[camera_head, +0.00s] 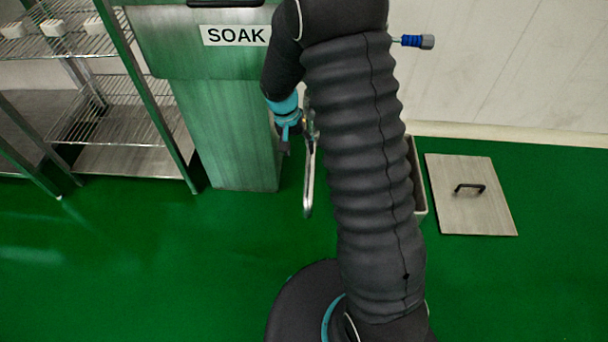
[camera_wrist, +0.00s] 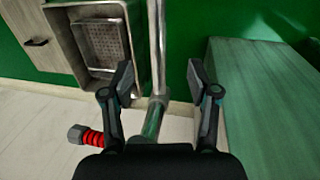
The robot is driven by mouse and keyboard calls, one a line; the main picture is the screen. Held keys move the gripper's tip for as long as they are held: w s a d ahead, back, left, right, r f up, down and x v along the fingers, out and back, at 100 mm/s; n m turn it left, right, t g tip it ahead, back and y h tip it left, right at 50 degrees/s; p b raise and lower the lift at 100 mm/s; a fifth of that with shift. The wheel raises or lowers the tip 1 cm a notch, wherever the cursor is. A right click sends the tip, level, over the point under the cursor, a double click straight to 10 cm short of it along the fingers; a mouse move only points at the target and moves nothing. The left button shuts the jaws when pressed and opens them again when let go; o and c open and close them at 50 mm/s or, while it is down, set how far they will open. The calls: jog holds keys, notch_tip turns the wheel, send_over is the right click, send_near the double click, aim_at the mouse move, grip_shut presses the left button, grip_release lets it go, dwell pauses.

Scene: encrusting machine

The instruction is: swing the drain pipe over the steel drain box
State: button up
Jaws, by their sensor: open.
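The drain pipe (camera_head: 309,185) is a bright metal tube to the left of my arm in the head view, its upper part partly hidden. In the wrist view the pipe (camera_wrist: 158,45) runs upright between my two spread fingers, beside the right edge of the box. My gripper (camera_wrist: 159,80) is open; whether the pipe lies within its grasp depth I cannot tell. In the head view my gripper (camera_head: 287,143) is small and partly hidden by my arm. The steel drain box (camera_head: 419,205) is mostly behind my arm; its open inside with a perforated basket shows in the wrist view (camera_wrist: 70,42).
The SOAK tank (camera_head: 230,130) stands left of the pipe, and in the wrist view (camera_wrist: 260,100) at right. A lid (camera_head: 450,205) with a black handle lies on the green floor. A wire rack (camera_head: 120,120) stands left. A red-ribbed valve (camera_wrist: 92,137) is near my left finger.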

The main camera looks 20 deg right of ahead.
aim_at(308, 174)
jog(key=d+f, duration=0.1)
jog(key=f, duration=0.3)
jog(key=d+f, duration=0.1)
jog(key=f, duration=0.4)
jog(key=d+f, duration=0.1)
jog(key=f, duration=0.3)
jog(key=shift+s+f+b, duration=0.25)
jog(key=shift+s+b, duration=0.05)
jog(key=shift+s, duration=0.05)
grip_shut()
jog(key=shift+a, duration=0.2)
jog(key=shift+d, duration=0.15)
